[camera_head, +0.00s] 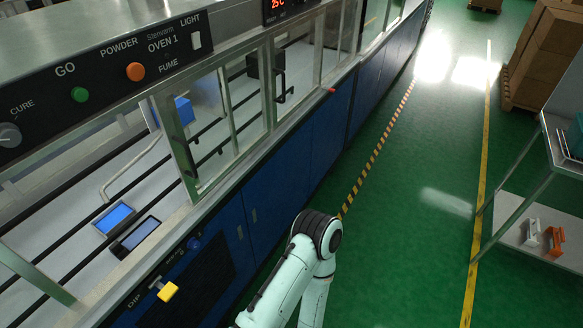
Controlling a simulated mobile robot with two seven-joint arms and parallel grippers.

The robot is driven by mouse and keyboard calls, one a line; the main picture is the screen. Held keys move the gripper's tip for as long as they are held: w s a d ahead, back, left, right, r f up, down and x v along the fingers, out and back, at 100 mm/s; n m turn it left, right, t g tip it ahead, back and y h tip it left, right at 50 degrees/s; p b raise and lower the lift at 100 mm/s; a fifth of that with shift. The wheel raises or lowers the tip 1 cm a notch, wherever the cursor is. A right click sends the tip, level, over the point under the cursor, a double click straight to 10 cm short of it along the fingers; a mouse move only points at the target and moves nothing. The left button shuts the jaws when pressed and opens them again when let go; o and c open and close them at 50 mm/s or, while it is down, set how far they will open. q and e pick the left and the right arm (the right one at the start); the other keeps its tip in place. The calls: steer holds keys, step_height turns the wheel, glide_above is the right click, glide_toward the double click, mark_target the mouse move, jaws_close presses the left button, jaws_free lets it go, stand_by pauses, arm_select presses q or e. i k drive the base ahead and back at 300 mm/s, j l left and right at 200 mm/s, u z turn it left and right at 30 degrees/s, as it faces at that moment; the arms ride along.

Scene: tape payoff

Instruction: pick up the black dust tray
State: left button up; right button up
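A dark-rimmed rectangular piece with a grey-blue face (139,234) lies at the near edge of the oven's interior, beside a bright blue rectangle (114,218). It may be the black dust tray, but I cannot be sure. A black box (263,66) is also inside the machine, farther along, behind the frame. One of my pale arms with a black joint rises from the bottom centre, in front of the blue cabinets. Neither gripper shows, so I cannot see whether they are open or shut.
The oven control panel (105,65) is at upper left. A yellow-handled part (167,291) sticks out from the machine's front. A shelf (545,228) with white and orange items stands at right. Stacked cartons (548,48) are at back right. The green floor between is clear.

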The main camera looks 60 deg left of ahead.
mark_target(121, 249)
steer(key=u, duration=0.5)
steer(key=j+u, duration=0.1)
steer(key=u, duration=1.3)
steer(key=j+u, duration=0.1)
steer(key=u, duration=0.85)
steer(key=i+u, duration=0.1)
steer(key=u, duration=0.4)
steer(key=l+u, duration=0.15)
steer(key=u, duration=0.3)
steer(key=k+l+u, duration=0.1)
steer(key=u, duration=0.3)
